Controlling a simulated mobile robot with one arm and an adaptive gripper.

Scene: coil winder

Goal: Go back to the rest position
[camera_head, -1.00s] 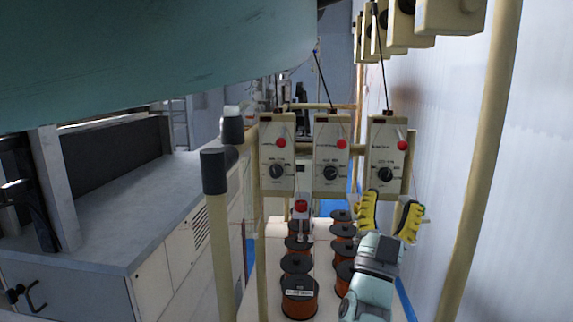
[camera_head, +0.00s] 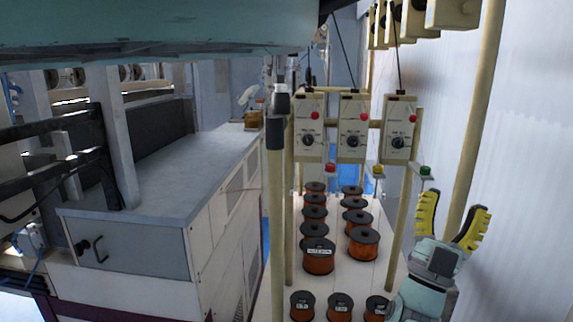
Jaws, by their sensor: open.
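My gripper (camera_head: 451,232) is at the lower right of the head view. Its two yellow fingers are spread apart and point up. Nothing shows between them. It is in front of the white wall, to the right of the rack with the control boxes. The nearest spool (camera_head: 376,308) is partly hidden by my wrist. The rest position itself is not marked by anything in view.
Three beige control boxes (camera_head: 352,128) with red buttons and black knobs hang on a rack. Copper spools (camera_head: 319,256) stand in rows on a white table (camera_head: 345,277) below. A beige post (camera_head: 277,220) rises left of them. A grey-topped cabinet (camera_head: 185,165) stands at left.

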